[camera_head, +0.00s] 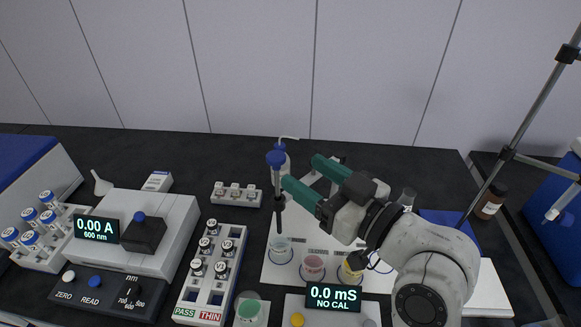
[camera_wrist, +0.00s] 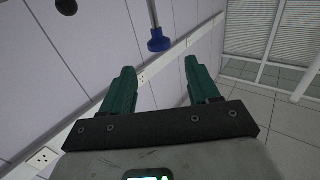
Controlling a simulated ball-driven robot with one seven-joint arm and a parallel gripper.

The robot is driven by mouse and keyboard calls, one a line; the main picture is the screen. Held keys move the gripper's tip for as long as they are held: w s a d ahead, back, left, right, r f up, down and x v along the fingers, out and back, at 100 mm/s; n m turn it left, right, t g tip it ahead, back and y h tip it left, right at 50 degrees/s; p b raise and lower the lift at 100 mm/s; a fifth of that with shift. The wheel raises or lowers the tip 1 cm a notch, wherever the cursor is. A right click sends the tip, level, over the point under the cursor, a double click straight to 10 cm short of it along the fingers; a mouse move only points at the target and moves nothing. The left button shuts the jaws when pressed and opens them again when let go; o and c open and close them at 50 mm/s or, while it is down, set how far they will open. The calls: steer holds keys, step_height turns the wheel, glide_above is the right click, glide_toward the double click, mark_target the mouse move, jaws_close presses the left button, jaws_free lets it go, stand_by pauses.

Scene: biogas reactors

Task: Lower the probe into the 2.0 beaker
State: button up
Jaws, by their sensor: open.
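The probe (camera_head: 279,195) is a thin dark upright rod with a blue cap. Its lower end is at the clear beaker (camera_head: 281,252); I cannot tell whether it is inside or above it. A pink beaker (camera_head: 312,268) and a yellow beaker (camera_head: 350,273) stand to the right; no 2.0 label is readable. My gripper (camera_head: 301,171) is open, its green fingers pointing left, near the probe's upper part. In the wrist view, the probe's blue cap (camera_wrist: 158,41) shows beyond the gap between the open fingers of my gripper (camera_wrist: 159,66), not clasped.
A meter (camera_head: 333,296) reading 0.0 mS, NO CAL, stands in front of the beakers. A vial rack (camera_head: 209,275) and a photometer (camera_head: 150,235) are at left. A metal stand (camera_head: 535,110) and a brown bottle (camera_head: 490,202) are at right. Bare dark bench lies behind.

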steer(key=shift+v, duration=1.3)
steer(key=shift+c, duration=0.5)
steer(key=shift+g, duration=0.7)
steer(key=w+d+f+b, duration=0.1)
steer(key=w, duration=0.1)
steer(key=w+d+f+b, duration=0.1)
steer(key=f, duration=0.1)
steer(key=w+d+f+b, duration=0.1)
steer(key=w+f, duration=0.1)
steer(key=shift+w+d+f, duration=0.25)
steer(key=shift+w, duration=0.05)
steer(key=shift+c, duration=0.4)
steer(key=w+d+f+g+y+b, duration=0.1)
steer(key=w+d+f+y+b, duration=0.15)
steer(key=w+d, duration=0.2)
steer(key=shift+h, duration=0.25)
steer(key=p+x, duration=0.3)
steer(key=x, duration=0.7)
steer(key=shift+s+a+f, duration=0.15)
steer(key=shift+a+f, duration=0.05)
steer(key=shift+a, duration=0.05)
steer(key=shift+c, duration=0.5)
jaws_close()
